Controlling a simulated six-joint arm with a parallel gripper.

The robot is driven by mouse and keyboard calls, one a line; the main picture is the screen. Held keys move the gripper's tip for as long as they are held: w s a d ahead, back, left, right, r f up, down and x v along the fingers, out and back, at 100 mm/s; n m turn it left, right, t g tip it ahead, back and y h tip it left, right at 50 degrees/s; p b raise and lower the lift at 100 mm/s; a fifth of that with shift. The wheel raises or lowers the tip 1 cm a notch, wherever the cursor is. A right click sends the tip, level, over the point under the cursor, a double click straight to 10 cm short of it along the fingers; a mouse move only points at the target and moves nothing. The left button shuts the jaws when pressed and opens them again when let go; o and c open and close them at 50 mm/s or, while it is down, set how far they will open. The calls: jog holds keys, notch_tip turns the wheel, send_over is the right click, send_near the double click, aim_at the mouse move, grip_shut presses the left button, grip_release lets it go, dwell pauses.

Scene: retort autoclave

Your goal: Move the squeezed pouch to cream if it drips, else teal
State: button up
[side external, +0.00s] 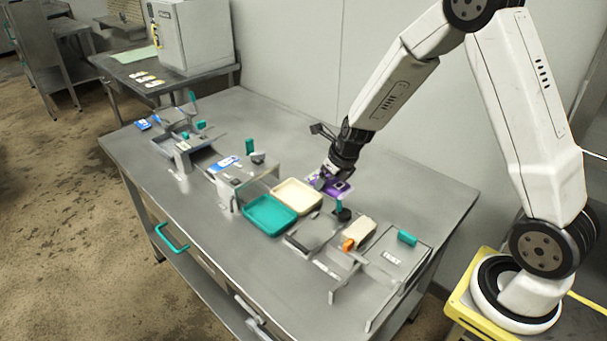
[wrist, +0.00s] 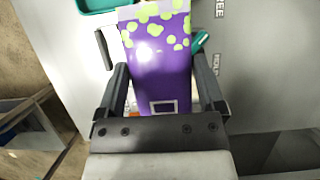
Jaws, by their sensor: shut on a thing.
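My gripper (side external: 328,176) is shut on a purple pouch (side external: 341,187). In the wrist view the pouch (wrist: 158,75) lies between the two fingers (wrist: 163,92); it has yellow-green blobs, a bright glare spot and a small framed dark label. No drip shows on the visible face; its underside is hidden. The cream tray (side external: 297,195) is just left of the pouch in the side view and looks empty. The teal tray (side external: 268,215) sits against its near left side and also looks empty. A teal tray edge (wrist: 93,5) shows at the top of the wrist view.
A metal fixture with a teal handle (side external: 407,238) and a beige block with an orange end (side external: 357,234) stand at the right. A dark knob with a teal lever (side external: 342,212) is below the pouch. Metal stations (side external: 243,182) stand left of the trays. The back tabletop is clear.

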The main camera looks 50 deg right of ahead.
jog(key=w+d+f, duration=0.1)
jog(key=w+f, duration=0.3)
jog(key=w, duration=0.5)
send_near(293, 196)
jog(key=shift+w+a+f, duration=0.15)
jog(key=shift+w+f, duration=0.4)
jog(key=shift+f, duration=0.25)
jog(key=shift+w+f, duration=0.3)
jog(key=shift+f, duration=0.05)
jog(key=shift+w+f, duration=0.25)
jog(key=shift+f, duration=1.55)
jog(key=shift+f, duration=0.1)
jog(key=o, duration=1.2)
jog(key=shift+c, duration=0.2)
